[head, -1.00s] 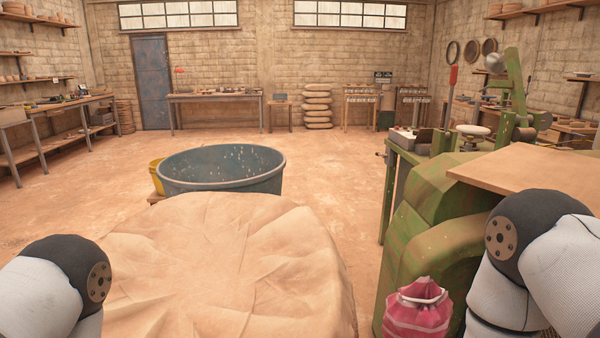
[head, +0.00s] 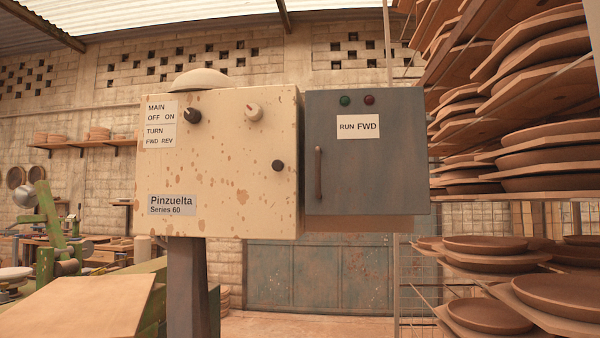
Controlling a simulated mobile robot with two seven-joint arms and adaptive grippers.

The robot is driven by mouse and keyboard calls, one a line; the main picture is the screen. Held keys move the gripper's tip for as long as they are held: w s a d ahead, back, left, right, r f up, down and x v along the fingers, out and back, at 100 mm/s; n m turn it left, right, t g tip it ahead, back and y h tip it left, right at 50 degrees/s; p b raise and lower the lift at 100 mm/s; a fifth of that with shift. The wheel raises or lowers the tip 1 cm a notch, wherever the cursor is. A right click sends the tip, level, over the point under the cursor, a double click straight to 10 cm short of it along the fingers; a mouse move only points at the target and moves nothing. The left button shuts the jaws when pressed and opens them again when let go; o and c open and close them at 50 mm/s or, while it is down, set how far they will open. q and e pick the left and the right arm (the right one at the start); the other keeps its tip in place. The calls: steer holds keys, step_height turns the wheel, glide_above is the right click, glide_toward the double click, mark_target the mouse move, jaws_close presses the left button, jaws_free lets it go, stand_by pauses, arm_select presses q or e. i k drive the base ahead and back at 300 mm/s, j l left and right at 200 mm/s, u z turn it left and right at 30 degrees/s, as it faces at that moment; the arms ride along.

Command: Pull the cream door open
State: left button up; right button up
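The cream door (head: 225,190) is the front of a spotted cream control box on a dark post (head: 187,280), in the middle of the head view. It appears closed. It carries a black switch knob (head: 192,115), a cream knob (head: 254,112) and a small dark knob (head: 278,165) near its right edge. Its labels read MAIN OFF ON, TURN FWD REV and Pinzuelta Series 60. Neither of my grippers shows in the head view, so nothing of mine is seen touching the door.
A grey box (head: 370,190) with a brown vertical handle (head: 318,173) and RUN FWD label adjoins the cream box on the right. Racks of round brown plates (head: 560,140) stand farther right. A wooden board (head: 85,305) and green machine (head: 60,235) are at lower left.

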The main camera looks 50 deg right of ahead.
mark_target(228, 174)
steer(key=z, duration=1.1)
